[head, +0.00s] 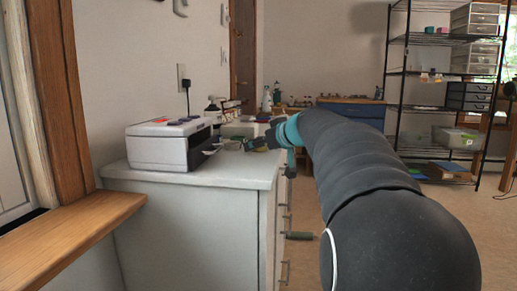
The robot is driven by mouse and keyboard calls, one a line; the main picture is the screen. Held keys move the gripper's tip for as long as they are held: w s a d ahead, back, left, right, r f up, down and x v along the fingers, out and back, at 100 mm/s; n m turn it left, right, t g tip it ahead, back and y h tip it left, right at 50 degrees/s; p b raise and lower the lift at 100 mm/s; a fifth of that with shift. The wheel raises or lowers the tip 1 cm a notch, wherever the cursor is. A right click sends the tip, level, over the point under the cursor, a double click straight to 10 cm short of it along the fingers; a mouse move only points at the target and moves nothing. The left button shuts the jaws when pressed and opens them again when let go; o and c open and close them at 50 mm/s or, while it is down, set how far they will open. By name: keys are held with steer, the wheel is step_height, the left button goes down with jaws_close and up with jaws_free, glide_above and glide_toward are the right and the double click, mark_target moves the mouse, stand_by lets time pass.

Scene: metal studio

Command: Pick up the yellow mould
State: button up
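My gripper (266,140) is at the far end of my outstretched dark arm, past a teal band, low over the white counter top (215,177). It is small and dark in the head view, and I cannot tell whether its fingers are open or shut. A small dull yellow-green patch (258,144) shows right at the gripper's end. It may be the yellow mould, but it is too small to be sure. I cannot tell whether the gripper touches it.
A white and dark printer (160,147) stands on the counter, left of my gripper, with small items on top. Bottles (266,101) and a blue cabinet (352,112) are farther back. A black wire shelf (402,72) stands at right.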

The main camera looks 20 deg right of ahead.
steer(key=c, duration=1)
